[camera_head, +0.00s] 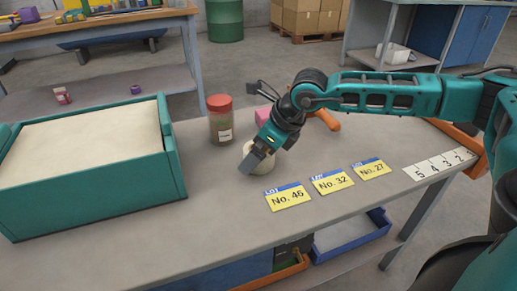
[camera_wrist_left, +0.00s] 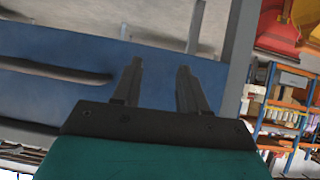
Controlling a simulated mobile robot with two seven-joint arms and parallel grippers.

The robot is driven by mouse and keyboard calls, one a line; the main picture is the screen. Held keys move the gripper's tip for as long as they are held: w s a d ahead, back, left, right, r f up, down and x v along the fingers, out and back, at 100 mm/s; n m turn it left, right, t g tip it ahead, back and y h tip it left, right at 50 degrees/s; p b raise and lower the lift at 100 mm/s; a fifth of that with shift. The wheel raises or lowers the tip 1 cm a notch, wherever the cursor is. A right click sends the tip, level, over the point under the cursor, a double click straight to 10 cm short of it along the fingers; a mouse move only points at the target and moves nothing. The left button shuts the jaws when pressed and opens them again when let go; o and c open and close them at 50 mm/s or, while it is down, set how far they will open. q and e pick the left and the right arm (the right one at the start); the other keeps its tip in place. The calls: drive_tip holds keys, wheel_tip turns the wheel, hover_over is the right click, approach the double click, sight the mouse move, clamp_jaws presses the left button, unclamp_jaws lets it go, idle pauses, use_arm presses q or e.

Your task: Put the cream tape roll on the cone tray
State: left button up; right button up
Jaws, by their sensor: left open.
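The cream tape roll (camera_head: 262,172) sits on the grey table in the head view, left of the yellow No. 46 card. My right gripper (camera_head: 255,161) reaches down onto it from the upper right. A grey finger covers part of the roll, and I cannot tell whether the jaws are closed on it. My left gripper (camera_wrist_left: 157,64) is open and empty in the left wrist view, facing a blue panel. It does not show in the head view. I cannot make out a cone tray in either view.
A red-lidded jar (camera_head: 220,120) stands behind the roll. A large teal bin (camera_head: 100,199) of pale material fills the table's left. Yellow cards (camera_head: 332,182) and a numbered strip (camera_head: 440,164) lie to the right. A pink object (camera_head: 263,114) and an orange piece (camera_head: 328,119) lie behind my right arm.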

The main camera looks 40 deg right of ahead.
drive_tip(key=shift+r, duration=0.35)
drive_tip(key=p+v, duration=0.3)
drive_tip(key=v, duration=0.8)
drive_tip(key=w+r+n+g+h+p, duration=0.1)
drive_tip(key=w+r+n+g+p, duration=0.15)
drive_tip(key=n+p, duration=0.3)
drive_tip(key=f+n+g+p, duration=0.1)
drive_tip(key=f+n+p, duration=0.1)
drive_tip(key=w+a+f+n+h+p, duration=0.1)
drive_tip(key=f+n+p, duration=0.1)
drive_tip(key=f+p, duration=0.1)
drive_tip(key=w+a+f+n+g+h+p, duration=0.1)
drive_tip(key=f+n+p, duration=0.1)
drive_tip(key=f, duration=0.1)
drive_tip(key=shift+w+a+f+n+g, duration=0.15)
drive_tip(key=shift+a+f+n+g, duration=0.1)
drive_tip(key=shift+g, duration=0.1)
drive_tip(key=f, duration=0.5)
drive_tip(key=shift+d+f, duration=0.1)
drive_tip(key=shift+d, duration=0.15)
use_arm(q)
drive_tip(key=s+a+r+y, duration=0.1)
drive_tip(key=a+r, duration=0.2)
drive_tip(key=r, duration=0.8)
drive_tip(key=shift+s, duration=0.4)
drive_tip(key=shift+r, duration=0.1)
use_arm(e)
drive_tip(key=shift+c, duration=0.4)
